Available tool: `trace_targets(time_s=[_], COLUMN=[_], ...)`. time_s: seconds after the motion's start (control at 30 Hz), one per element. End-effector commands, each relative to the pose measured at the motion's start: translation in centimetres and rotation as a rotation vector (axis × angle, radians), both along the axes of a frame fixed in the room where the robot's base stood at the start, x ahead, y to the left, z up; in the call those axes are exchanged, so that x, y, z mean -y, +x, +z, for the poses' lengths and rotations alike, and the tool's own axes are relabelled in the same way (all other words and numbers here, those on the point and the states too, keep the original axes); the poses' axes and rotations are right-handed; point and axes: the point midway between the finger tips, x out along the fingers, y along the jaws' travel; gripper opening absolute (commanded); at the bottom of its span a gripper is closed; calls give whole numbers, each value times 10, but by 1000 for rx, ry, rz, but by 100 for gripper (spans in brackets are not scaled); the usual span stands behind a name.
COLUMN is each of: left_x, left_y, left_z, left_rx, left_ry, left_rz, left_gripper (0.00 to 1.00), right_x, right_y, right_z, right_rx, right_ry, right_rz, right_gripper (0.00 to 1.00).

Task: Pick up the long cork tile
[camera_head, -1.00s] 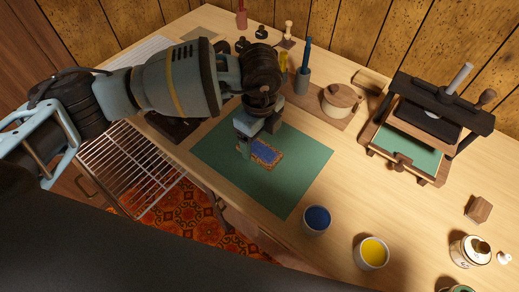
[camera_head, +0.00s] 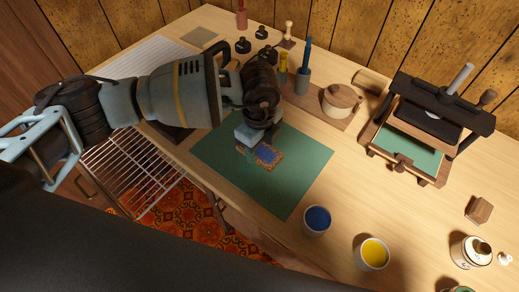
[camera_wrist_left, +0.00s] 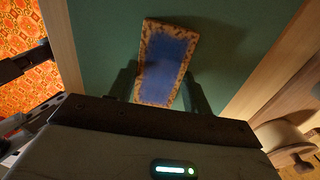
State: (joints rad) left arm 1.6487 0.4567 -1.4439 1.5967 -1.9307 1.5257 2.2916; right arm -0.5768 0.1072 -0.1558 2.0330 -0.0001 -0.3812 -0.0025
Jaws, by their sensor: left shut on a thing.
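The long cork tile (camera_head: 268,155) is a small rectangle with a speckled brown cork edge and a blue top face. It is at the green mat (camera_head: 292,180) in the head view; I cannot tell whether it touches the mat or is slightly raised. My left gripper (camera_head: 256,148) comes down over it from above. In the left wrist view the tile (camera_wrist_left: 166,62) lies lengthwise between the two fingers of the left gripper (camera_wrist_left: 160,92), which are shut on it. Its near end is hidden by the gripper body. My right gripper is not in view.
A blue paint cup (camera_head: 317,220) and a yellow paint cup (camera_head: 372,253) stand right of the mat. A press (camera_head: 425,125) is at the right. A round lidded pot (camera_head: 340,100) and a tool holder (camera_head: 302,82) stand behind the mat. A wire rack (camera_head: 130,165) is at the left.

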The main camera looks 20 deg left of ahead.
Motion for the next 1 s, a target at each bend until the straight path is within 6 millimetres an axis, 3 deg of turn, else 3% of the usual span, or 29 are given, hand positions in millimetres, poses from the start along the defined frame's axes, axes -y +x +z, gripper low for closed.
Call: trace_targets(time_s=[0.33,0.57,1.0], left_x=[0,0,14], left_y=[0,0,-104], left_z=[8,39,45], left_rx=[2,3,-1], left_ry=[-1,-2,-2], left_rz=[0,0,-6], left_gripper=[28,28,28], right_x=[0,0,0], right_y=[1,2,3], right_z=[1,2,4], right_rx=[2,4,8], right_ry=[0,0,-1], right_rz=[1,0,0], right_gripper=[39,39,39])
